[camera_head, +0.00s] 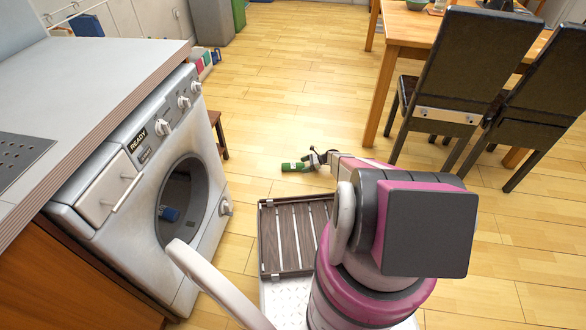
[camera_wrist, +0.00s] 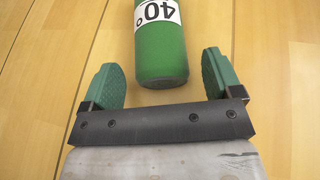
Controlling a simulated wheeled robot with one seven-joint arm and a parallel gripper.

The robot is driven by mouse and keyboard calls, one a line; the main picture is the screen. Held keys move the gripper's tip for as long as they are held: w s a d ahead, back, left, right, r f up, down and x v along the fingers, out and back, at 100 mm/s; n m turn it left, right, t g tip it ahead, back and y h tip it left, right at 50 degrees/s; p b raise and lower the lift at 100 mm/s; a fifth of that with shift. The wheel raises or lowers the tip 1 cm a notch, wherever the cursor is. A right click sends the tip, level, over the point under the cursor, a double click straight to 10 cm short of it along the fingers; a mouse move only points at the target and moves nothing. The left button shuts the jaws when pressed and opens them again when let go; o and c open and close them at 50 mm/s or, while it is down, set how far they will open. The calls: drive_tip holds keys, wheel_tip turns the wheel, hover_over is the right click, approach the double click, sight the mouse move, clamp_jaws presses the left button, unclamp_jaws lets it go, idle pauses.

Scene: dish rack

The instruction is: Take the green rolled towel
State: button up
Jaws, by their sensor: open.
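The green rolled towel (camera_wrist: 160,62) shows in the wrist view at top centre, with a white band marked "40°" around it. Its near end lies between the two green fingertips of my gripper (camera_wrist: 158,88), with a gap on each side. My gripper is open and holds nothing. In the head view the towel (camera_head: 292,167) lies on the wooden floor ahead of my body, and my gripper (camera_head: 314,161) is right at its right end. The towel's far end is cut off in the wrist view.
A washing machine (camera_head: 140,170) with an open round door stands at left; something blue lies inside. A dark slatted tray (camera_head: 292,236) is in front of my body. Chairs (camera_head: 458,75) and a wooden table (camera_head: 408,30) stand at right. The floor around the towel is clear.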

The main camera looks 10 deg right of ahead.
sight(293, 167)
drive_tip(key=x, duration=0.2)
drive_tip(key=shift+a+f, duration=0.15)
drive_tip(key=shift+a, duration=0.2)
drive_tip(key=c, duration=1.1)
